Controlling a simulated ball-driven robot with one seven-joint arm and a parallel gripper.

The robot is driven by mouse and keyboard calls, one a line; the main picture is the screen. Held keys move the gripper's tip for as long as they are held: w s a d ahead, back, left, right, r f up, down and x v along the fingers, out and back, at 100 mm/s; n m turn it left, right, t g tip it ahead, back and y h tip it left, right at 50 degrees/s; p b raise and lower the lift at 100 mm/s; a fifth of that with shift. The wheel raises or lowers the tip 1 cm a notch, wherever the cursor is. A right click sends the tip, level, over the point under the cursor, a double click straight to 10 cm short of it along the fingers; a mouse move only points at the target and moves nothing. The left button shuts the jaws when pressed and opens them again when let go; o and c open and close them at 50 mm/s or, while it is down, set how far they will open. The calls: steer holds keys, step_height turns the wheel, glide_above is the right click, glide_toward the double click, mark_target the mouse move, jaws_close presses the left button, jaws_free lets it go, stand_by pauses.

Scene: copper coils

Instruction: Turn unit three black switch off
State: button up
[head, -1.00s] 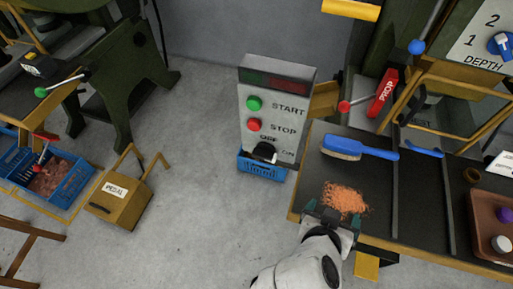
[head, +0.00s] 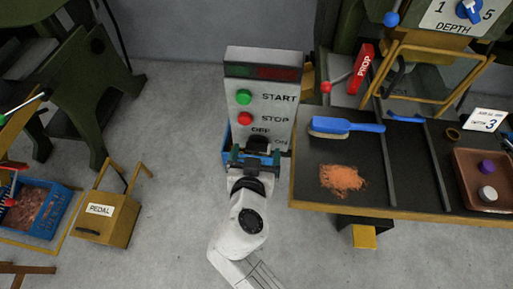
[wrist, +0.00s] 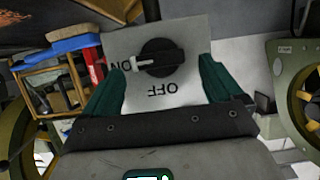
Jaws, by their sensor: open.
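The black switch (wrist: 160,57) is a round knob on a grey plate in the wrist view, with its white pointer turned left to the ON mark. The OFF mark (wrist: 163,89) shows upside down below it. In the head view the switch (head: 258,142) sits low on the control panel (head: 262,95), below the green START and red STOP buttons, partly hidden by my gripper. My gripper (head: 255,157) is open and empty in front of it. In the wrist view its green fingers (wrist: 162,78) stand on either side of the plate's lower part; contact cannot be told.
A black bench (head: 420,185) at right holds a blue brush (head: 345,126), copper shavings (head: 342,180), a card with a 3 (head: 486,121) and a brown tray (head: 459,198). A yellow pedal box (head: 108,218) and blue crate (head: 50,212) stand left. Grey floor lies between.

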steer(key=shift+x, duration=0.95)
steer(key=c, duration=1)
